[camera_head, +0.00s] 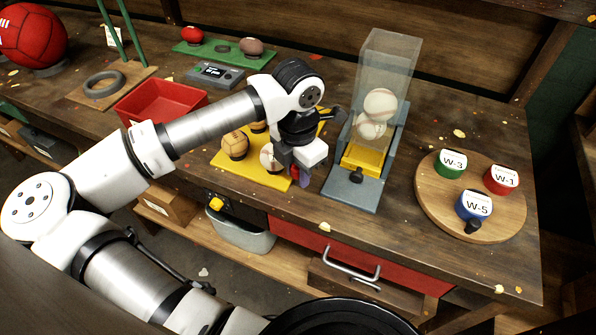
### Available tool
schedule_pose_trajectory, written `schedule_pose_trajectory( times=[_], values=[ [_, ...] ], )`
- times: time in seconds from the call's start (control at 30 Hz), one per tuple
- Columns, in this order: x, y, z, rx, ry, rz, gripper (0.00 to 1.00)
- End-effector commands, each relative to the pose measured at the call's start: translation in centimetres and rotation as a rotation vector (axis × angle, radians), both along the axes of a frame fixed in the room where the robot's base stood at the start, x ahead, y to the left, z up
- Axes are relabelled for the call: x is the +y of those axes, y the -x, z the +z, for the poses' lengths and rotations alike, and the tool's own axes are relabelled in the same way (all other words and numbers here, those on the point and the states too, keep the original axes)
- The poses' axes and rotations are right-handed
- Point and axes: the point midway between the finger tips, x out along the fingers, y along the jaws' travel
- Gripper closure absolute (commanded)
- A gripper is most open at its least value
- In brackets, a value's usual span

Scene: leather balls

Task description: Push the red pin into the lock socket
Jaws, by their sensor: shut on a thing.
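My gripper (298,170) hangs over the front edge of the yellow board, just left of the ball dispenser. It is shut on a small red piece (294,172), which looks like the red pin. A purple bit shows beside it. The gripper body and fingers hide most of the pin, so I cannot tell its tilt or what its end touches. I cannot make out the lock socket for certain. The dispenser (387,62) is a clear box with white balls inside, on a grey-blue base. A yellow block (363,158) and a black knob sit at its front.
The yellow board (228,176) holds brown balls. A round wooden board (430,205) at right carries green, red and blue labelled weights. A red tray (150,101) and a grey display device (215,75) are at left. The table's front edge, with a red drawer below, is close.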

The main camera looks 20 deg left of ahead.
Motion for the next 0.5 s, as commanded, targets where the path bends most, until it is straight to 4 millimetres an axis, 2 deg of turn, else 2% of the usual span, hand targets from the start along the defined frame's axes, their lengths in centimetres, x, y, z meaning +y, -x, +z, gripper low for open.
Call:
schedule_pose_trajectory(
  times=[0.03, 0.1, 0.5],
  values=[
    [-0.04, 0.04, -0.95, 0.001, 0.002, 0.000, 0.94],
    [-0.05, 0.03, -1.57, 0.000, 0.001, -0.001, 0.94],
    [-0.02, 0.01, -1.94, -0.001, 0.000, 0.000, 0.94]
  ],
)
